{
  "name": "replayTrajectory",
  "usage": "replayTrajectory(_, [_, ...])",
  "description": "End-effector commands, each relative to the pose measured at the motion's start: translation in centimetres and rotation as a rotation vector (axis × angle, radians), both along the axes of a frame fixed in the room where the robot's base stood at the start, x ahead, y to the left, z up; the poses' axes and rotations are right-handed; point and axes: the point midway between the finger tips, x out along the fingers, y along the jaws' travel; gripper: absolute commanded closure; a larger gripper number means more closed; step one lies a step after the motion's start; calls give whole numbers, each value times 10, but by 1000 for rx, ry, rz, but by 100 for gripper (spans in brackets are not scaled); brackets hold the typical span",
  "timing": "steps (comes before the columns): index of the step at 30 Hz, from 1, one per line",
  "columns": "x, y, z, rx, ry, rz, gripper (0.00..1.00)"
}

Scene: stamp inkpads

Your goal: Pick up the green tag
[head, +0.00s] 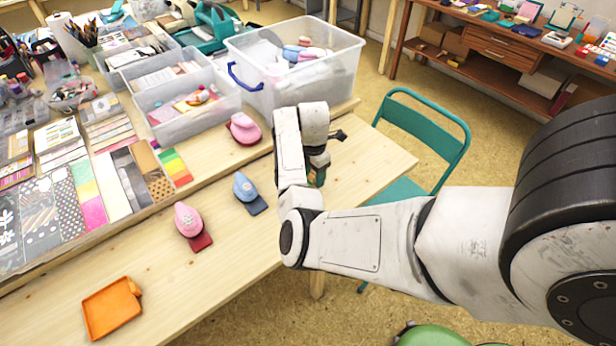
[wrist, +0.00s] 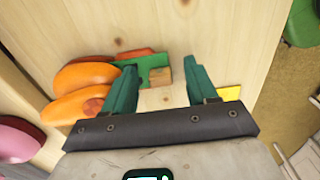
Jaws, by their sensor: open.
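In the wrist view, the green tag (wrist: 154,62) lies on the pale wooden tabletop, with a light brown block-like part (wrist: 164,77) at its right end. My gripper (wrist: 159,66) is open above the table. Its two teal fingers stand apart, with the brown part and the tag's right portion showing between them. The left finger covers part of the tag. I cannot tell how high the fingertips are above it. In the head view, my arm hides most of the gripper and I cannot make out the tag.
Orange rounded items (wrist: 85,75) lie left of the tag, close to the left finger, with a red piece (wrist: 135,53) behind. A yellow piece (wrist: 229,93) shows right of the gripper. The table's right edge is near; a teal chair (head: 425,125) stands beyond.

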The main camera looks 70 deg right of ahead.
Motion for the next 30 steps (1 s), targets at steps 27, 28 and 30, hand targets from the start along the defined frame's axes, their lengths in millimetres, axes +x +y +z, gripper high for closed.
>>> replayTrajectory(27, [0,0,-1,-1,-1,0,94])
replayTrajectory(28, [0,0,-1,-1,-1,0,94])
replayTrajectory(30, [1,0,-1,-1,-1,0,94])
